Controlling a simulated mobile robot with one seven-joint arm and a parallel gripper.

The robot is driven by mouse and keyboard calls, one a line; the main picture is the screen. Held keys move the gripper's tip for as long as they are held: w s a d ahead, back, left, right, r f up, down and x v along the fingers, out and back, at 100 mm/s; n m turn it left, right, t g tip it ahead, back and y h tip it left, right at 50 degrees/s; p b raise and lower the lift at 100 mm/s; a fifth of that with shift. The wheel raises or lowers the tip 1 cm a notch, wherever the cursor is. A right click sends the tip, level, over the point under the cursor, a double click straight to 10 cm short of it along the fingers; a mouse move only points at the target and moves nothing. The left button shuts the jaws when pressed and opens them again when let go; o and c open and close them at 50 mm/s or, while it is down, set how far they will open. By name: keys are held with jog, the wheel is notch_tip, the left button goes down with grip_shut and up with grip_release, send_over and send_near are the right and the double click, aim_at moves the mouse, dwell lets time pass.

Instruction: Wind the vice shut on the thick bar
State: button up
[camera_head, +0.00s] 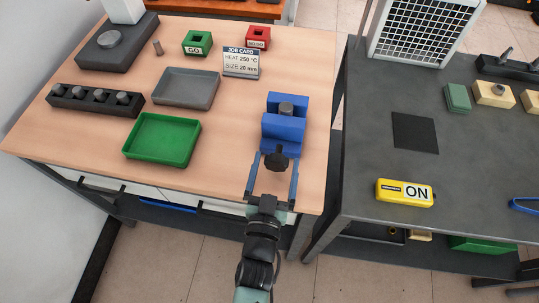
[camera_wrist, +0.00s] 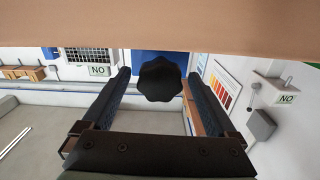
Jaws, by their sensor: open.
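The blue vice (camera_head: 283,128) stands near the right front of the wooden bench. The thick bar (camera_head: 286,107), a grey cylinder, stands upright between its jaws; whether both jaws touch it I cannot tell. The vice's black lobed knob (camera_head: 276,162) faces the bench's front edge. My gripper (camera_head: 272,168) is open, its two fingers to the left and right of the knob. In the wrist view the knob (camera_wrist: 160,78) shows between the spread fingers, with a gap on each side. The wrist view hides most of the vice behind the knob.
A green tray (camera_head: 162,138), a grey tray (camera_head: 187,88) and a black rack of bars (camera_head: 95,97) lie left of the vice. A job card (camera_head: 241,62) stands behind. A dark bench (camera_head: 365,180) is to the right, with a yellow ON box (camera_head: 404,193).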

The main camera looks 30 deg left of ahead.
jog(key=v, duration=0.9)
jog(key=shift+b, duration=0.35)
